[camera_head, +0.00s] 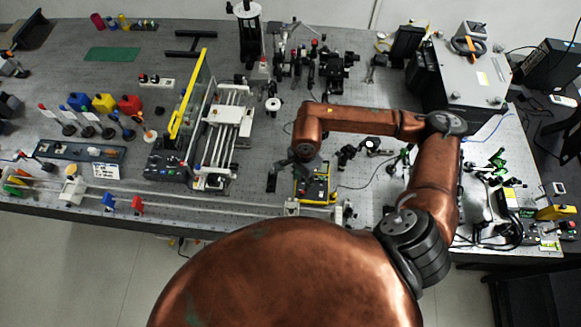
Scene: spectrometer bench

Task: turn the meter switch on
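A yellow-edged meter (326,184) with a dark face lies on the bench near its front edge, in the middle of the head view. My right arm reaches in from the right and bends down over it. My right gripper (308,167) is at the far left part of the meter and hides some of it. The gripper's fingers are small and dark, so I cannot tell whether they are open, shut or touching the meter. The meter's switch is too small or hidden to make out. My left gripper is not in view.
A rail (240,203) runs along the bench's front edge. A framed stage (222,135) with a yellow-edged panel (189,95) stands left of the meter. Optic mounts (325,70) stand behind, and a grey box (470,75) at the back right. A cable curves right of the meter.

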